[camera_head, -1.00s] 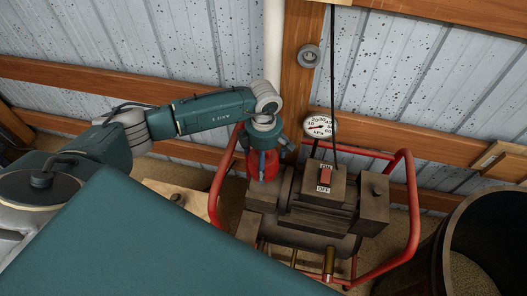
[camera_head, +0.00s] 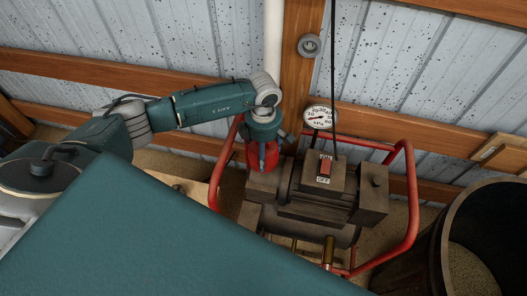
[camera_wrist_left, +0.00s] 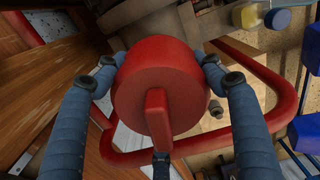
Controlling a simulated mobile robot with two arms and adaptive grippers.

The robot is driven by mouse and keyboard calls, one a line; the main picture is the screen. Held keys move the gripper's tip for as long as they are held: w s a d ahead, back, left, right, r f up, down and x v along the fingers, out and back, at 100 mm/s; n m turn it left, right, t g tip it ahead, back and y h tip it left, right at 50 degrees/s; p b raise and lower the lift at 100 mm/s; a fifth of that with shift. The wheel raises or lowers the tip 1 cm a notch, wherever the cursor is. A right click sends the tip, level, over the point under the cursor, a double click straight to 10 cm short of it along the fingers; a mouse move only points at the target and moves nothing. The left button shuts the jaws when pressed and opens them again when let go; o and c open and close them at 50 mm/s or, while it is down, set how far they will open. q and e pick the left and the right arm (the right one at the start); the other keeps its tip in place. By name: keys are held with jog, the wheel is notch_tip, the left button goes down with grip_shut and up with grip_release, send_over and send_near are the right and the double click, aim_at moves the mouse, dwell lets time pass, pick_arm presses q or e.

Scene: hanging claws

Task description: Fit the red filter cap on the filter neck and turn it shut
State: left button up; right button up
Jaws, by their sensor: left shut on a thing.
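The red filter cap (camera_wrist_left: 155,90), round with a raised rib across its face, fills the middle of the left wrist view. It also shows in the head view (camera_head: 262,157) at the pump's left end. My left gripper (camera_head: 265,136) is shut on the cap, pointing down, with blue fingers around its side in the wrist view (camera_wrist_left: 160,70). The filter neck is hidden behind the cap, so I cannot tell how far the cap sits on it. The cap looks close to the grey pump body (camera_wrist_left: 140,14). My right gripper is out of view.
The pump (camera_head: 315,200) has an ON/OFF switch (camera_head: 325,168) and a red tube frame (camera_head: 413,205). A pressure gauge (camera_head: 320,117) stands behind it. A dark barrel (camera_head: 455,225) stands at the right. A wooden post (camera_head: 298,75) and metal wall are close behind.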

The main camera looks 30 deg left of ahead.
pick_arm(q)
jog(key=shift+f+m+b, duration=0.25)
jog(key=shift+m+b, duration=0.2)
jog(key=shift+m, duration=0.05)
jog(key=o, duration=1.8)
jog(key=shift+s+r, duration=0.1)
jog(key=shift+r, duration=0.05)
jog(key=shift+o, duration=1.1)
jog(key=shift+r, duration=0.15)
jog(key=shift+r+p, duration=2)
jog(key=shift+r, duration=0.9)
